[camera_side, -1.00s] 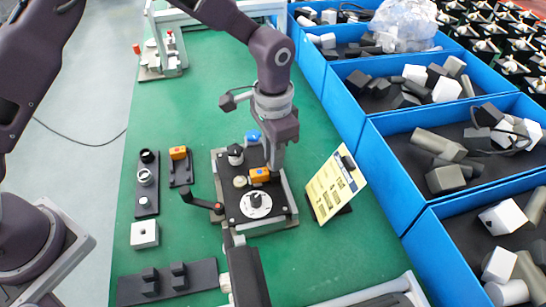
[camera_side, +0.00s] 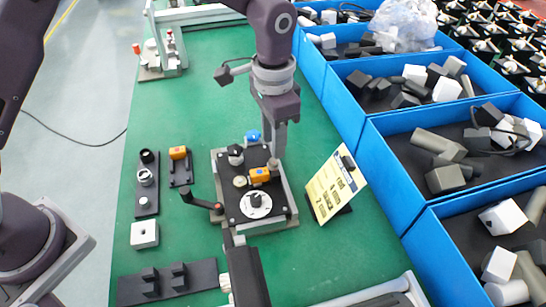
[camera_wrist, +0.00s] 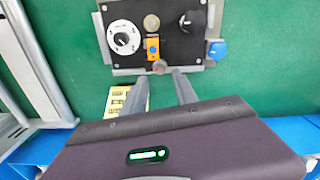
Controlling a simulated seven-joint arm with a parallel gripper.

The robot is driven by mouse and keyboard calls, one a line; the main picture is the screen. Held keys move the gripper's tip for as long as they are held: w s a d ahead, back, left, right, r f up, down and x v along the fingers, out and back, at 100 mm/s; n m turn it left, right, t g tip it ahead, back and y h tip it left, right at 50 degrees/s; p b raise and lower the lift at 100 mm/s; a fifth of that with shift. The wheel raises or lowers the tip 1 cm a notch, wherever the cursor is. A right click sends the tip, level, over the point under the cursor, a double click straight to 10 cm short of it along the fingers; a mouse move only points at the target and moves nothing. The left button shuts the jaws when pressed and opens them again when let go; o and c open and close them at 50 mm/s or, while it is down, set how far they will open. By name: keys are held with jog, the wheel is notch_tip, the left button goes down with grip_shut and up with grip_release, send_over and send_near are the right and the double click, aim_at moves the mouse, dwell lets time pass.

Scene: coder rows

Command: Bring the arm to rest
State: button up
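My gripper (camera_side: 278,154) hangs above the far right edge of a black-topped fixture (camera_side: 236,207) on the green table. In the wrist view, the two fingers of my gripper (camera_wrist: 161,76) stand apart with nothing visible between them. A small round metal knob (camera_wrist: 159,67) on the fixture's edge shows just beyond the fingertips. The fixture carries a white dial (camera_side: 256,205), an orange block with a blue button (camera_side: 260,175), a black knob (camera_side: 235,155) and a blue knob (camera_side: 252,137). The side view shows the fingers nearly edge-on.
A tilted yellow card (camera_side: 333,188) stands right of the fixture. Blue bins (camera_side: 387,190) of grey, black and white parts line the right side. Small parts holders (camera_side: 147,185) lie to the left. A black-handled lever (camera_side: 203,201) juts from the fixture's left side.

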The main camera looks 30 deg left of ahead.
dwell(0.3)
jog(key=s+a+r+n+t, duration=0.1)
jog(key=s+a+r, duration=0.35)
jog(key=r, duration=0.25)
jog(key=s+a+r+n+t, duration=0.1)
jog(key=s+a+r+n, duration=0.15)
jog(key=a+r, duration=0.4)
jog(key=s+a+r+n+t, duration=0.1)
jog(key=s+a, duration=0.2)
jog(key=s, duration=0.6)
jog(key=s+a+r+n+t, duration=0.2)
jog(key=s+a, duration=0.1)
jog(key=s, duration=0.6)
jog(key=shift+s+a+t, duration=0.3)
jog(key=shift+s+a, duration=0.05)
jog(key=shift+r+n, duration=0.1)
jog(key=shift+n, duration=0.15)
dwell(0.8)
